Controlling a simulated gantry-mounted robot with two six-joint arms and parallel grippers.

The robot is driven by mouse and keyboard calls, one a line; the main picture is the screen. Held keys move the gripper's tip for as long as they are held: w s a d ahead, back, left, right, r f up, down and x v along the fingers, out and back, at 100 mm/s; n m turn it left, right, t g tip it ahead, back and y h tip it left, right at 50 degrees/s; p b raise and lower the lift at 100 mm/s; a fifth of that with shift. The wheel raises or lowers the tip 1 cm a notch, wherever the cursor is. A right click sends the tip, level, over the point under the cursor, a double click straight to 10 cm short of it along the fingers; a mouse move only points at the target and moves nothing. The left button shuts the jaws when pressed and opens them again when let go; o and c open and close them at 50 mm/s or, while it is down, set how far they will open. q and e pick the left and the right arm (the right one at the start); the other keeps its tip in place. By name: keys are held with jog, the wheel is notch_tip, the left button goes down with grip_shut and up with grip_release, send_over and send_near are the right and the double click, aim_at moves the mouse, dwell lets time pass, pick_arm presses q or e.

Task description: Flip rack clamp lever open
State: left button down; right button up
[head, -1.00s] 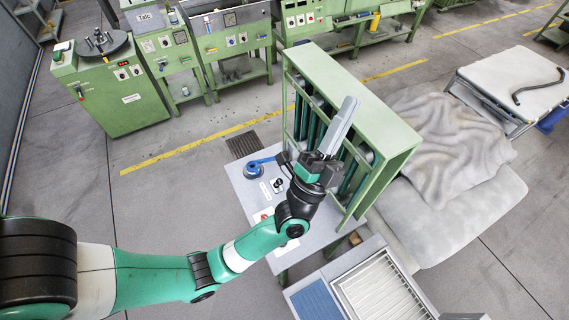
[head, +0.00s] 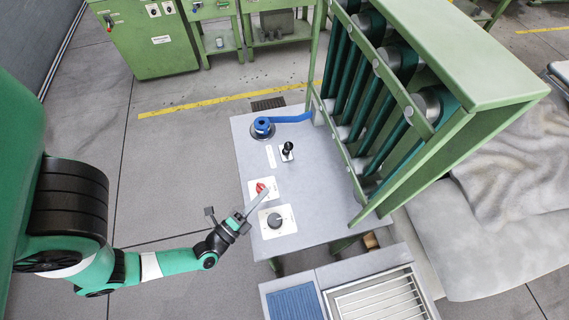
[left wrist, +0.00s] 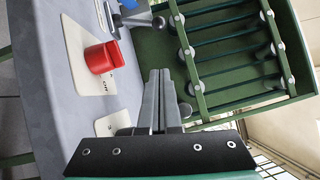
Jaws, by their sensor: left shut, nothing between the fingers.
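A short upright lever with a black ball knob (head: 287,148) stands on a small plate on the grey table top. It also shows in the left wrist view as a grey lever with a dark ball (left wrist: 135,18). I cannot tell for sure that this is the rack clamp lever. The green rack (head: 400,95) with several dark green tubes stands behind it. My left gripper (head: 266,191) is shut and empty, its tips by the red knob and apart from the black-knobbed lever. In the left wrist view its closed fingers (left wrist: 160,73) point towards the rack. My right gripper is not in view.
A red rotary knob (head: 260,187) and a dark round knob (head: 274,220) sit on white plates near the table's front left. A blue handle (head: 263,126) is at the back. The table's left edge is open; the rack frame bounds the right side.

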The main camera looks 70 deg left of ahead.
aim_at(287, 149)
pick_arm(q)
jog(key=shift+w+r, duration=0.1)
jog(key=shift+w+a+b, duration=0.35)
jog(key=shift+w, duration=0.2)
jog(key=b+x, duration=0.2)
jog(key=x, duration=0.6)
jog(key=a, duration=0.1)
jog(key=w+a, duration=0.1)
jog(key=shift+a+r, duration=0.35)
jog(key=shift+r, duration=0.05)
jog(key=shift+w+a+r, duration=0.1)
jog(key=shift+w+a, duration=0.2)
jog(key=shift+a, duration=0.4)
